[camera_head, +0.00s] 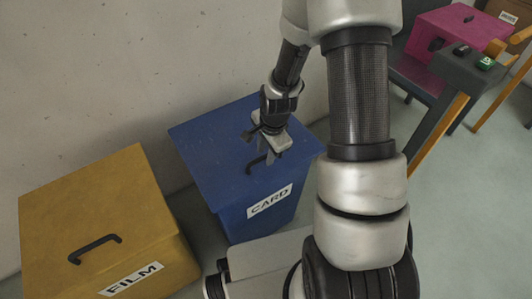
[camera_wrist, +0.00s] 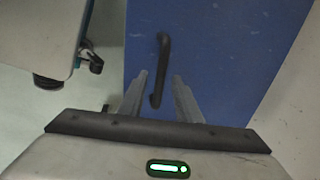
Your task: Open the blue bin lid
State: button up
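The blue bin (camera_head: 240,205), labelled CARD, stands against the wall with its blue lid (camera_head: 210,150) shut. A dark bar handle (camera_head: 256,160) sits on the lid near its front edge. My gripper (camera_head: 267,148) points down over the lid at this handle and partly covers it. In the wrist view, my gripper (camera_wrist: 160,80) is open, its two fingers apart with the dark handle (camera_wrist: 159,70) showing between them. Gaps show on both sides of the handle. I cannot tell how far the fingertips are above the blue lid (camera_wrist: 225,50).
A yellow bin (camera_head: 100,200), labelled FILM, with a dark handle stands left of the blue bin. A magenta box (camera_head: 450,35) and a dark grey stand with a green button (camera_head: 485,63) are at the upper right. The wall (camera_head: 120,60) is close behind the bins.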

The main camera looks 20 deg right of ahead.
grip_shut()
jog(key=shift+r, duration=0.1)
